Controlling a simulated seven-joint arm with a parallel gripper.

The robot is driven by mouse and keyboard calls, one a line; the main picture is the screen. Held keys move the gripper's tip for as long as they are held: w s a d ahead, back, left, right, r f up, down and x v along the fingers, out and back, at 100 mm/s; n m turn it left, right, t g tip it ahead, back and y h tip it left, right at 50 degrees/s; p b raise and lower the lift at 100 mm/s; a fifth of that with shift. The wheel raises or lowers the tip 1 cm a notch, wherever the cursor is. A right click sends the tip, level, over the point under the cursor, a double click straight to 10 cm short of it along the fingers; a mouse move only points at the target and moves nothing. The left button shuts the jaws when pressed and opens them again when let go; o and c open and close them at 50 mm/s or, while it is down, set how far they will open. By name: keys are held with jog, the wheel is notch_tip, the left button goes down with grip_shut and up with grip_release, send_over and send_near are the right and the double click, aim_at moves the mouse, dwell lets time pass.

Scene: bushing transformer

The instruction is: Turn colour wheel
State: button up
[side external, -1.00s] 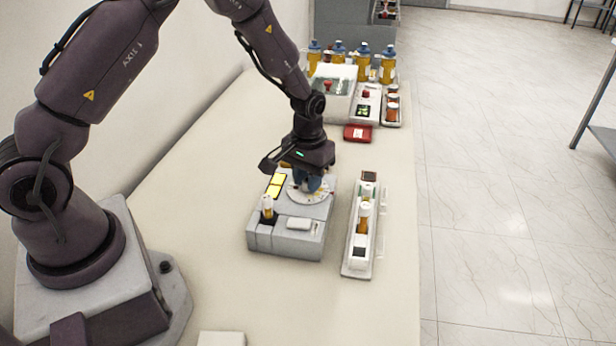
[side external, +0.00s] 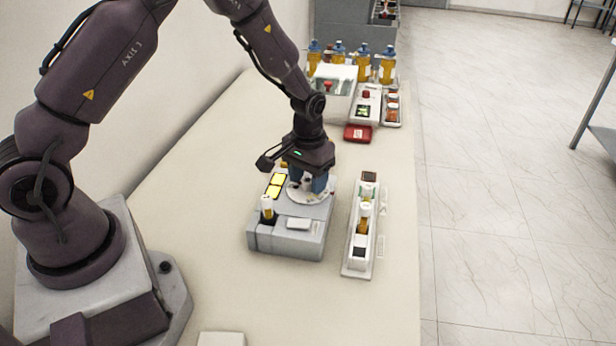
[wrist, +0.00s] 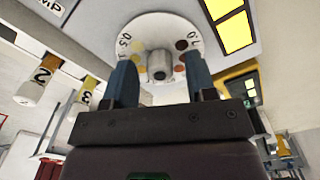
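The colour wheel (side external: 314,196) is a white disc on top of a grey comparator box (side external: 285,245). In the wrist view the wheel (wrist: 135,34) shows coloured dots, printed numbers and a grey central knob (wrist: 160,66). My gripper (side external: 307,186) points down over the wheel. In the wrist view its two blue fingers (wrist: 159,75) stand on either side of the knob, with a visible gap to it on both sides. The gripper is open and empty. In the side view the fingers hide part of the wheel.
Yellow lit windows (side external: 276,185) and a vial with a white cap (side external: 267,207) are on the box. A white rack of vials (side external: 359,245) stands close on the right. Blue-capped bottles (side external: 362,65) and a red-fronted device (side external: 357,133) are behind.

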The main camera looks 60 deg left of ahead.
aim_at(307, 181)
notch_tip(307, 181, up, 13)
dwell(0.6)
jog(key=s+d+r+m+t, duration=0.1)
jog(key=s+d+r+t, duration=0.1)
jog(key=s+r, duration=0.5)
jog(key=s+d+r+m+t, duration=0.2)
jog(key=s+r, duration=0.6)
jog(key=s, duration=0.6)
jog(key=shift+s+d+m+t, duration=0.3)
jog(key=shift+d+t, duration=0.1)
jog(key=shift+t, duration=0.4)
